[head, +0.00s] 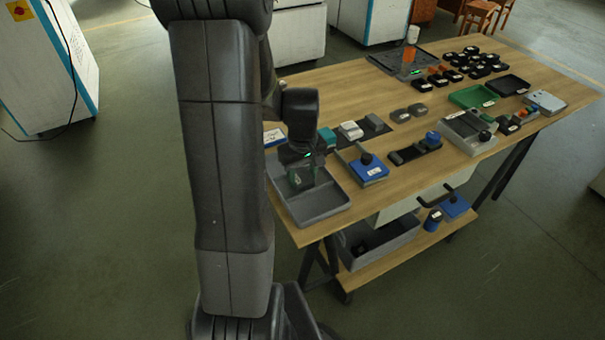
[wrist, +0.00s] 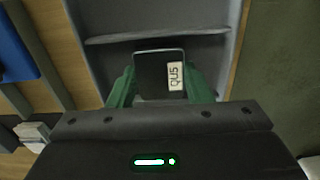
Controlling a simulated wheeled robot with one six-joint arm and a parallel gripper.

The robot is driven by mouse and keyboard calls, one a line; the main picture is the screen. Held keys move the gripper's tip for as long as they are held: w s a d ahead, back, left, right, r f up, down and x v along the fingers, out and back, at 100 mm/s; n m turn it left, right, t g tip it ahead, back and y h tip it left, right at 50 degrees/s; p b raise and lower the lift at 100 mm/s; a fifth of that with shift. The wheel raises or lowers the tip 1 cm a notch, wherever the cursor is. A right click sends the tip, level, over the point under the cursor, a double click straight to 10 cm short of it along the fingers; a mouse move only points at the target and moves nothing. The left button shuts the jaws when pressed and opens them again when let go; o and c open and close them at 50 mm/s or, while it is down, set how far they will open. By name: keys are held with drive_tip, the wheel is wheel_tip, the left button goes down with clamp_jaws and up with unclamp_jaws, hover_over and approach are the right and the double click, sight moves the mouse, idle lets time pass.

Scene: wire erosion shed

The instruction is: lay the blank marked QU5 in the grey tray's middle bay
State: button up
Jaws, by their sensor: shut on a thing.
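The grey tray (head: 318,213) lies at the near left end of the wooden table. In the wrist view the grey tray (wrist: 190,14) fills the middle, with a divider wall (wrist: 155,37) running across it. My gripper (head: 300,178) is over the tray. Its green fingers are shut on a dark square blank (wrist: 152,76). The blank's white label reads QU5 and is turned sideways. The blank appears level. My gripper's body hides the lower part of the tray, so I cannot tell which bay the blank is over or whether it touches the tray floor.
A blue box (head: 370,168) with a black knob stands just right of the tray. Small grey blocks (head: 375,122) sit behind it. Farther right are a green tray (head: 472,96) and several black pieces. A grey bin (head: 384,246) is on the lower shelf.

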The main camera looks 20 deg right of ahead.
sight(303, 178)
drive_tip(key=shift+f, duration=0.2)
drive_tip(key=o, duration=1.3)
drive_tip(key=shift+r, duration=0.1)
wheel_tip(303, 178, up, 12)
drive_tip(key=shift+r+p, duration=0.15)
drive_tip(key=shift+p, duration=0.5)
